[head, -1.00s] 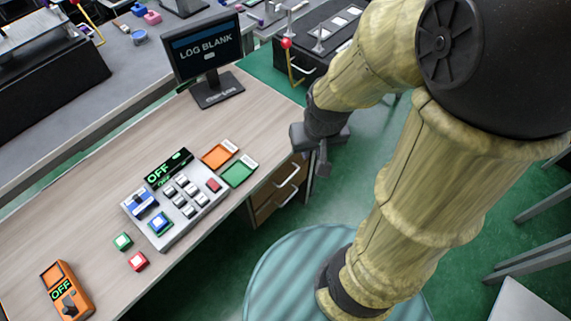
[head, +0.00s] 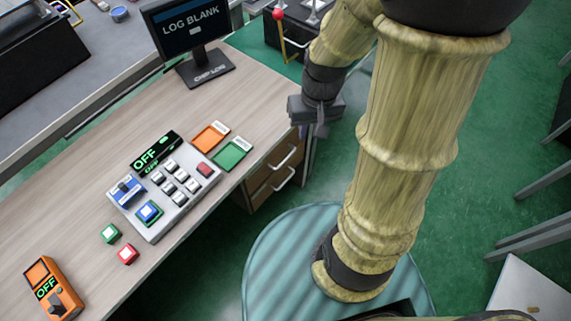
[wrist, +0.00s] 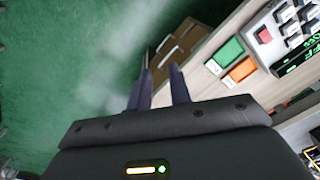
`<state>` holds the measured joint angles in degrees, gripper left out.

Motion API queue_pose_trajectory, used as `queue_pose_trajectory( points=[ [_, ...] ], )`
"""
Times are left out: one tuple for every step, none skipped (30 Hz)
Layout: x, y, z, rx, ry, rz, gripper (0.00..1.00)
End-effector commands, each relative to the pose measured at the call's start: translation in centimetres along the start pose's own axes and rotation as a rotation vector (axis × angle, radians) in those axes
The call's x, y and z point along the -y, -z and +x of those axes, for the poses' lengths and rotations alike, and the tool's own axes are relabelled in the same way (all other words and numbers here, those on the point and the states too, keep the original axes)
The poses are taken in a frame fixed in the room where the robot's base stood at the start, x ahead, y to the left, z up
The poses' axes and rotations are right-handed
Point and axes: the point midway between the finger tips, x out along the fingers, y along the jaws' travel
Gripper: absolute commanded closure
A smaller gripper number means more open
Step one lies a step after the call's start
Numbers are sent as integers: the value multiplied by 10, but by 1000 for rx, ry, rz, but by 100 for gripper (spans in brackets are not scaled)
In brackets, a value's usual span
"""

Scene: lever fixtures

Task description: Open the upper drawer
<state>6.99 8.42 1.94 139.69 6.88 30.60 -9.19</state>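The upper drawer (head: 276,165) is a brown wooden front with a pale bar handle (head: 286,158), under the right end of the desk. It looks shut. The lower drawer (head: 263,193) below it has a similar handle and also looks shut. In the wrist view the upper drawer (wrist: 188,36) and lower drawer (wrist: 167,55) show beyond the fingers, near the top middle. My gripper (head: 321,130) is to the right of the drawers, apart from them in the head view. In the wrist view my gripper (wrist: 159,82) has its two dark fingers apart with nothing between them.
The desk (head: 90,190) carries a grey button panel (head: 160,208), orange and green trays (head: 232,153), a monitor (head: 190,30), two small cubes and an orange device (head: 53,290). Green floor lies open right of the drawers. White furniture (head: 525,300) stands at lower right.

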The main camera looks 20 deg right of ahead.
Motion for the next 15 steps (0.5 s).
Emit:
queue_pose_trajectory(
  points=[
    [-6,3,35,48,26,16,80],
    [-9,3,45,76,44,20,80],
    [-11,5,59,110,71,26,80],
    [-12,6,69,134,93,29,80],
    [-14,7,79,158,116,33,80],
    [-16,9,92,188,150,38,80],
    [-18,10,102,210,176,42,80],
    [-19,12,111,230,205,46,80],
    [-20,14,124,255,244,49,80],
    [-22,16,133,272,275,51,80],
    [-23,18,143,289,308,54,80],
    [-25,21,155,307,352,57,80],
    [-26,23,164,320,387,59,80],
    [-28,25,173,331,423,61,80],
    [-30,28,184,343,472,62,80]
  ],
)
